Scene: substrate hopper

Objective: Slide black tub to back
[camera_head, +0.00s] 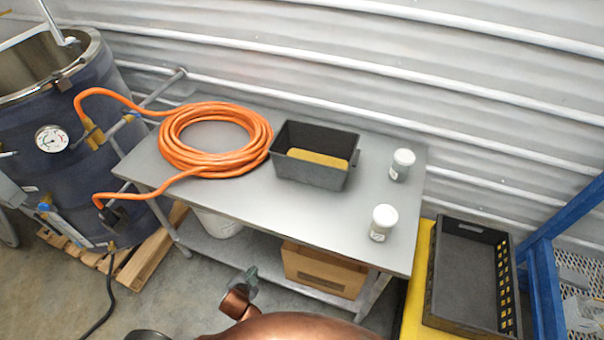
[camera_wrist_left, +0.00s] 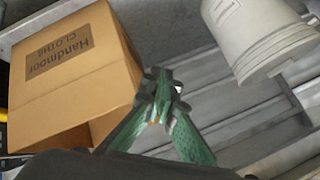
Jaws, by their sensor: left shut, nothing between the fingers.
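The black tub (camera_head: 308,172) stands upright on the grey metal table (camera_head: 250,205), near the middle, with a yellowish block (camera_head: 318,157) inside. Some table surface shows in front of it, and its back edge is close to the table's back edge. My left gripper (camera_head: 246,282) is low in front of the table, below the tabletop and apart from the tub. In the left wrist view its green fingers (camera_wrist_left: 160,98) meet at the tips with nothing between them. The tub is not in the left wrist view. My right gripper is not in view.
A coiled orange hose (camera_head: 215,165) lies just left of the tub. Two white-lidded jars (camera_head: 401,165) (camera_head: 383,222) stand to its right. Under the table are a cardboard box (camera_wrist_left: 75,70) and a white bucket (camera_wrist_left: 265,45). A corrugated wall (camera_head: 400,80) rises behind.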

